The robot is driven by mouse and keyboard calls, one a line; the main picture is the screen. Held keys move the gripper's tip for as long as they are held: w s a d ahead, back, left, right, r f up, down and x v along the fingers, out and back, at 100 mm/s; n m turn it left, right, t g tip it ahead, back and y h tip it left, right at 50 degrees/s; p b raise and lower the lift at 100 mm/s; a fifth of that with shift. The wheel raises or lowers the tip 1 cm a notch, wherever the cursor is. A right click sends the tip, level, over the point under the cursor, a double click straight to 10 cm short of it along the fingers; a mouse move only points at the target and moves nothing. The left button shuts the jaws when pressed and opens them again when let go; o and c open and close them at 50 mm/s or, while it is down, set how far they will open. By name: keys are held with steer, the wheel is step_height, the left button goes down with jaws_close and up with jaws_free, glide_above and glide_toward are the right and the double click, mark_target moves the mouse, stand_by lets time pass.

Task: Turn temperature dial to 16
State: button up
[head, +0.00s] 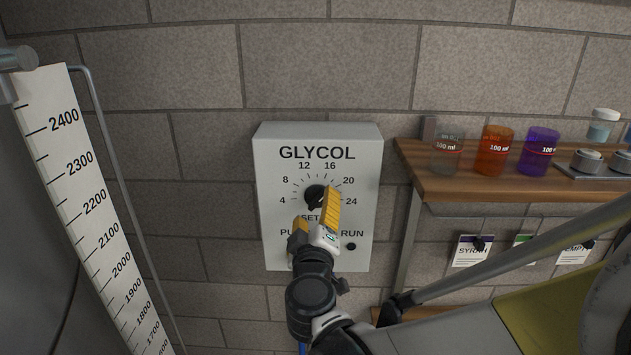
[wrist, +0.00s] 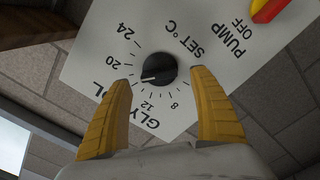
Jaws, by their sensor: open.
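The temperature dial is a round black knob (head: 313,192) on the white GLYCOL box (head: 270,225), partly hidden by my gripper in the head view. In the wrist view the knob (wrist: 160,66) shows whole, with a pale pointer mark aimed toward the side of the scale between 20 and 12, seemingly between 20 and 16. The 16 label is covered there by a finger but shows in the head view. My gripper (head: 316,206) is open in front of the dial. In the wrist view its yellow fingertips (wrist: 160,76) stand either side of the knob, with gaps visible.
A red and yellow pump control (wrist: 268,10) sits on the box beside the PUMP OFF label. A wooden shelf (head: 425,185) with coloured beakers stands to the right. A tall white scale (head: 85,190) is at left. The wall around the box is bare.

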mark_target(316, 203)
steer(key=shift+w+d, duration=0.1)
steer(key=shift+w, duration=1.4)
steer(key=c, duration=1.2)
steer(key=shift+f+n+b, duration=0.15)
steer(key=shift+n+b, duration=0.45)
steer(key=shift+n, duration=0.2)
steer(key=shift+r+n+b, duration=0.2)
steer(key=shift+n+b, duration=0.25)
steer(key=shift+n, duration=0.75)
steer(key=o, duration=1.2)
